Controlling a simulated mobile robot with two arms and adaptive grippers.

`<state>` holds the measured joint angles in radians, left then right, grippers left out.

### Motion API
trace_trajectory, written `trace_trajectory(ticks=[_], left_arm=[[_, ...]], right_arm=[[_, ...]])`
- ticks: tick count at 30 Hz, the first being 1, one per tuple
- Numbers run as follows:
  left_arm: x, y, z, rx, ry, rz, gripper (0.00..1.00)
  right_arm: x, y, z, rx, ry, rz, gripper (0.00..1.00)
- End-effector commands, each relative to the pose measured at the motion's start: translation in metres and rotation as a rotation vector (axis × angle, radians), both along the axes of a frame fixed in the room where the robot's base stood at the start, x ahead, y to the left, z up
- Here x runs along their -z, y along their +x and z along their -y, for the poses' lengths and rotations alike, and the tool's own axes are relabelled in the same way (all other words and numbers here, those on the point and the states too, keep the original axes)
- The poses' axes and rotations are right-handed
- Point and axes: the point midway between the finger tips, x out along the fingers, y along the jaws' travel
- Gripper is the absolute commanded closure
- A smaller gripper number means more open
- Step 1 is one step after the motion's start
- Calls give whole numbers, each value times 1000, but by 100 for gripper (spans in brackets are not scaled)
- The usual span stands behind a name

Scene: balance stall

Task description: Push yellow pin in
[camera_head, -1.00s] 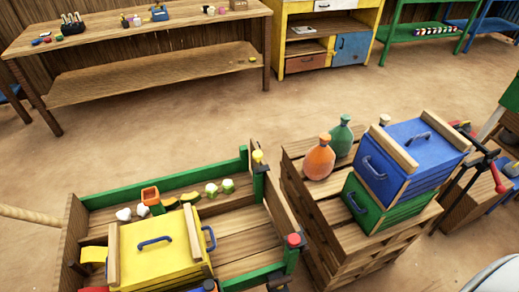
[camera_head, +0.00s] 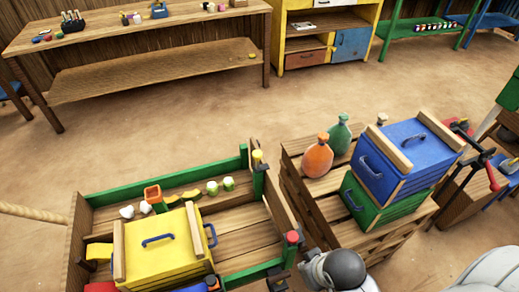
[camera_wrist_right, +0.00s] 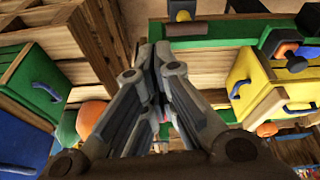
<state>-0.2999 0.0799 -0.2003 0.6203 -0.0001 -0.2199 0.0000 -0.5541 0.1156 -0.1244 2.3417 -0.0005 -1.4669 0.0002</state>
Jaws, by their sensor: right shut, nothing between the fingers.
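The yellow pin (camera_head: 257,156) stands at the top of the green corner post at the far right of the wooden cart (camera_head: 240,218). A red pin (camera_head: 292,238) tops the nearer right post. My right gripper's fingers are shut and empty in the right wrist view (camera_wrist_right: 158,52). In the head view a grey part of my right arm shows at the bottom edge, right of the red pin and well short of the yellow pin. My left gripper is not in view.
The cart holds a yellow crate (camera_head: 160,252) and small items. Close on its right, a pallet stack (camera_head: 330,215) carries an orange bottle (camera_head: 317,160), a green bottle (camera_head: 340,137), and a blue crate (camera_head: 405,165) on a green crate (camera_head: 368,212). Floor behind the cart is clear.

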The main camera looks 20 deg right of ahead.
Motion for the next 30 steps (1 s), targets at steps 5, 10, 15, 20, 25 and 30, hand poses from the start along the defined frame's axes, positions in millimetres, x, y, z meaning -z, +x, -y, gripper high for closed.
trace_trajectory(ticks=[5, 10, 15, 20, 25, 30], left_arm=[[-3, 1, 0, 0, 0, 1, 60], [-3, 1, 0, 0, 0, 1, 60], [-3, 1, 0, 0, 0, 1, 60], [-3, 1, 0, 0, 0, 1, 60], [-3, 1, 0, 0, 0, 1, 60], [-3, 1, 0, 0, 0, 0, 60]], right_arm=[[-35, 52, -1, 25, 23, 189, 100], [-41, 102, -1, 44, 43, 345, 100], [-54, 161, -2, 63, 66, 541, 100], [-78, 224, -2, 83, 94, 774, 100], [-104, 267, -2, 95, 118, 964, 100], [-117, 282, -3, 99, 128, 1046, 100]])
